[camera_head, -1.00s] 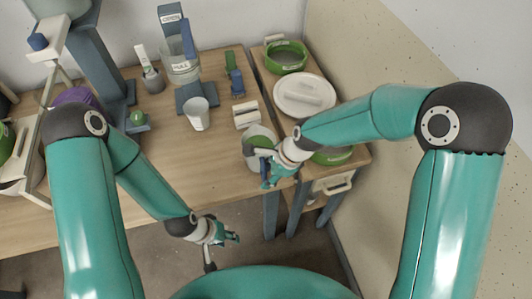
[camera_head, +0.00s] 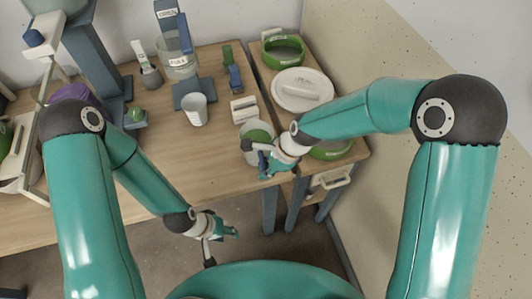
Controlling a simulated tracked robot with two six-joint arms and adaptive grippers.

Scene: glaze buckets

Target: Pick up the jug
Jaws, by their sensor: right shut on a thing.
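The jug (camera_head: 257,133) is a pale, translucent vessel with green inside. It stands at the front right of the wooden table, close to the edge. My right gripper (camera_head: 262,163) is at the jug's near side and is shut on it. The gripper hides part of the jug's near side, and the exact contact is too small to make out. My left gripper (camera_head: 224,248) is empty in front of the table, over the floor, with its fingers apart.
A white cup (camera_head: 196,111), a pale block (camera_head: 244,109) and a blue stand with a clear container (camera_head: 179,66) are behind the jug. The table's front middle is clear.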

